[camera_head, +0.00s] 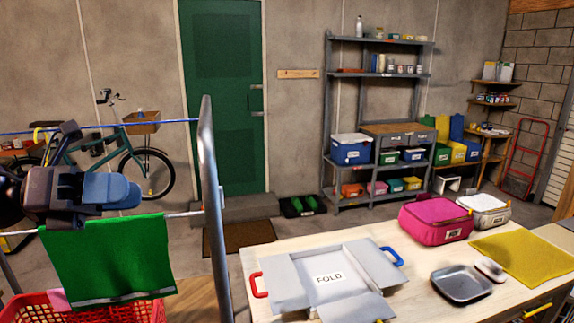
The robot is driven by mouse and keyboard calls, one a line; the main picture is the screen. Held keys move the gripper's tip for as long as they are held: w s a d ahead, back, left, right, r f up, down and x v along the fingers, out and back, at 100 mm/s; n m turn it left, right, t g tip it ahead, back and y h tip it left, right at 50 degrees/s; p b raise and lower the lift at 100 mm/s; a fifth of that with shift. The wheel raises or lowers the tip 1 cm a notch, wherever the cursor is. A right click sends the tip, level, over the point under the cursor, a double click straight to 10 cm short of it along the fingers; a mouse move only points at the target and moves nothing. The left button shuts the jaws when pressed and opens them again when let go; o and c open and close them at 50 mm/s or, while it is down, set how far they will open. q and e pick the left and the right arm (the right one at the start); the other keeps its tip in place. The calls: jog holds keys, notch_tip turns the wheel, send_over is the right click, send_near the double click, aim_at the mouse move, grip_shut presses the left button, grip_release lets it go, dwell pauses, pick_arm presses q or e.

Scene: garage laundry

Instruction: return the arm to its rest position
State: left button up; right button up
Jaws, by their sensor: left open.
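My left gripper (122,191), black with blue fingers, reaches in from the left edge. It is open, and I see nothing between its fingers. In the picture it is just above a green cloth (110,262), which hangs over a rail of the drying rack (214,215). I cannot tell whether the fingers touch the rail or the cloth. My right gripper is out of view.
A red basket (85,310) is below the cloth. The table (420,285) to the right holds a grey folding board (330,279), a pink case (436,221), a white case (484,211), a yellow cloth (525,254) and a grey tray (462,284).

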pick_arm(q)
jog(key=a+f+n+t+y, duration=0.5)
jog(key=f+n+y, duration=0.55)
jog(key=n, duration=0.65)
jog(key=a+f+n+t+y, duration=0.3)
jog(key=f+n+t+y, duration=0.45)
jog(key=f+n, duration=0.75)
jog(key=s+d+f+n+g, duration=0.2)
jog(key=s+f+n+g, duration=0.4)
jog(key=s+f, duration=0.3)
jog(key=s+d+f+n+g, duration=0.2)
jog(key=s+f+n+g, duration=0.45)
jog(key=s, duration=0.55)
jog(key=w+f+t+b, duration=0.3)
jog(key=f+b, duration=0.2)
jog(key=f, duration=0.5)
jog(key=w+f+m+t+h+b, duration=0.1)
jog(key=w+f+t+b, duration=0.3)
jog(key=f, duration=0.7)
jog(key=shift+d+b, duration=0.3)
jog(key=shift+b, duration=0.2)
